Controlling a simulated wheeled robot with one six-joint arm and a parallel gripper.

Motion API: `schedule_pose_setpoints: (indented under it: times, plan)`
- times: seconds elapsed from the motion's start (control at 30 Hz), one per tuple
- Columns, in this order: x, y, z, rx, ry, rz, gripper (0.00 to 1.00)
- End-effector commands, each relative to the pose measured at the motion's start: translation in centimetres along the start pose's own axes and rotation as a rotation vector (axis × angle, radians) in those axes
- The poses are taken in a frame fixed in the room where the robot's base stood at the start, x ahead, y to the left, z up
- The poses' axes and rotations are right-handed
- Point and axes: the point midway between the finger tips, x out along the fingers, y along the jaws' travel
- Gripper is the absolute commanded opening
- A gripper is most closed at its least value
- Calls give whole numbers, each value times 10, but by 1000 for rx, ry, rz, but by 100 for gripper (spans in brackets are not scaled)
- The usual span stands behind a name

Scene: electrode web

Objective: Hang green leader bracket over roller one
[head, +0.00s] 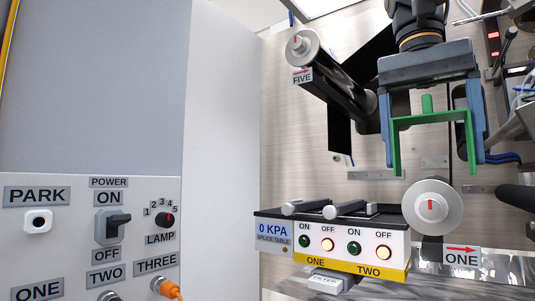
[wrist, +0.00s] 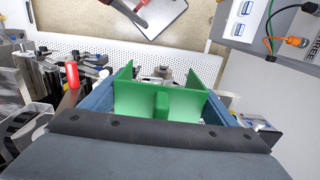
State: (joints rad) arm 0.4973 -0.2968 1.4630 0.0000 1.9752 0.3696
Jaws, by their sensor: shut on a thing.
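The green leader bracket (head: 428,119) is an upside-down U with two legs pointing down and a short peg on top. My gripper (head: 434,145) is shut on it, with one blue finger outside each leg. Roller one (head: 432,207), a pale disc with a red mark, stands just below the bracket in the head view, beside its ONE label (head: 462,256). A visible gap separates the legs from the roller there. In the wrist view the bracket (wrist: 135,101) sits between the fingers; roller one is not clearly seen there.
The grey control panel (head: 95,235) fills the lower left. In the wrist view, a tray with tools (wrist: 150,14) lies beyond the bracket.

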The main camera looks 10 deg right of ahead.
Motion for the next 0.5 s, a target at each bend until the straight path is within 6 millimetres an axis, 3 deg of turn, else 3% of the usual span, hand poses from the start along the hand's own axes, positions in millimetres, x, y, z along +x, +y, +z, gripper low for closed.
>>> schedule_pose_setpoints:
  times: [0.5]
  plan:
    - [-3,-2,-8,-6,-2,1,58]
